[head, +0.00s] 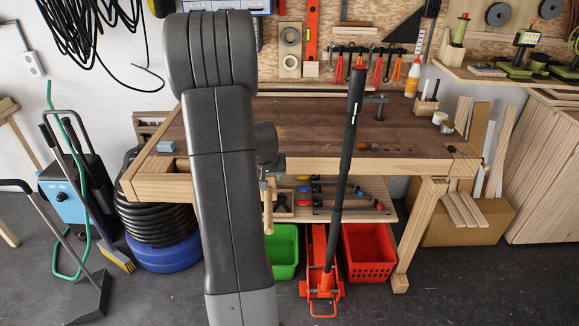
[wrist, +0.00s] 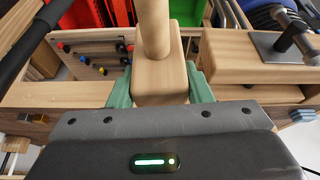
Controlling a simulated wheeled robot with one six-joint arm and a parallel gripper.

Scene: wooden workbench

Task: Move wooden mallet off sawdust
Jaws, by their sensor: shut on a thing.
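The wooden mallet is held in my gripper (wrist: 160,88), whose green fingers sit on both sides of its pale block head (wrist: 160,75). The mallet's round handle (wrist: 154,25) runs away from the gripper in the wrist view. In the head view the handle (head: 268,212) hangs down in front of the workbench's front edge, just right of my arm.
A small blue block (head: 166,146) lies at the bench's left end. A vise-like tool (head: 375,106), a white glue bottle (head: 412,78) and a brush holder (head: 426,105) stand at the back right. Below are a green bin (head: 283,252), a red crate (head: 369,253) and an orange jack (head: 321,280).

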